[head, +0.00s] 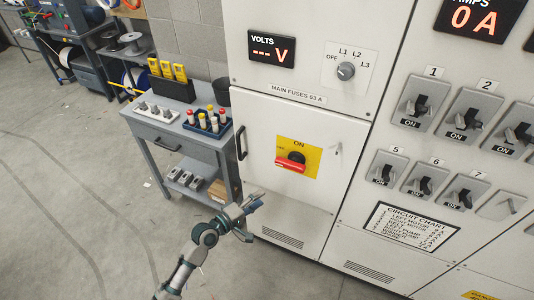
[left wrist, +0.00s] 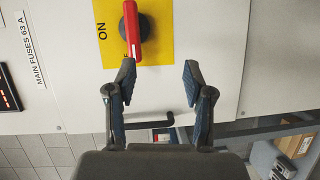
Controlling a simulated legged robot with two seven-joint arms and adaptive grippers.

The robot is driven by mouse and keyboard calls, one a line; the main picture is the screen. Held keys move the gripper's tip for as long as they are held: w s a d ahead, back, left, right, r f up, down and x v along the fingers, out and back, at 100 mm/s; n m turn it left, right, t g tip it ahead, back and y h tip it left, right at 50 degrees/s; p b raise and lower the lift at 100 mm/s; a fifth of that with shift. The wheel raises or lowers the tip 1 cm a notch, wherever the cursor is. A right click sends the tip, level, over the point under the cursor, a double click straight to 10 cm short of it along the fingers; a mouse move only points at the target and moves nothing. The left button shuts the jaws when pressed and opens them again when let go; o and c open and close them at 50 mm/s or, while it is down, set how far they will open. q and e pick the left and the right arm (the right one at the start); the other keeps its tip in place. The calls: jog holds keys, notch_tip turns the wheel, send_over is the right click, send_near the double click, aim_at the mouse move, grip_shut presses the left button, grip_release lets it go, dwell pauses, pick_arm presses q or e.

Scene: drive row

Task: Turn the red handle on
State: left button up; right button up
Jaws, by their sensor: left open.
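The red handle (head: 290,164) is a rotary switch lever on a yellow plate (head: 311,157) on the white cabinet door. It lies roughly horizontal, its red end toward the OFF mark at left; ON is printed above the knob. In the left wrist view, which is turned sideways, the red handle (left wrist: 131,30) stands upright beyond the fingertips, with ON to its left. My left gripper (head: 256,202) is open and empty, below and left of the handle and apart from it. In the wrist view the left gripper (left wrist: 157,75) has its fingers spread. My right gripper is not in view.
A black door handle (head: 240,140) is at the door's left edge. A grey cart (head: 170,130) with fuses and yellow meters stands left of the cabinet. A selector knob (head: 346,71) is above, and breaker switches (head: 418,100) are at right.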

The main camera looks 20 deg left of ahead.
pick_arm(q)
notch_tip(320, 180, up, 4)
jog(key=t, duration=0.1)
send_near(289, 168)
jog(key=shift+n, duration=0.4)
jog(key=x, duration=0.4)
jog(key=shift+w+a+f, duration=0.15)
jog(key=shift+w+a, duration=0.1)
jog(key=shift+w, duration=0.15)
jog(key=x, duration=0.6)
jog(key=shift+s+d, duration=0.15)
jog(key=shift+d, duration=0.25)
jog(key=shift+w+d, duration=0.2)
jog(key=shift+w, duration=0.2)
jog(key=shift+a, duration=0.2)
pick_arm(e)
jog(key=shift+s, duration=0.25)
pick_arm(q)
jog(key=shift+s, duration=0.1)
grip_shut()
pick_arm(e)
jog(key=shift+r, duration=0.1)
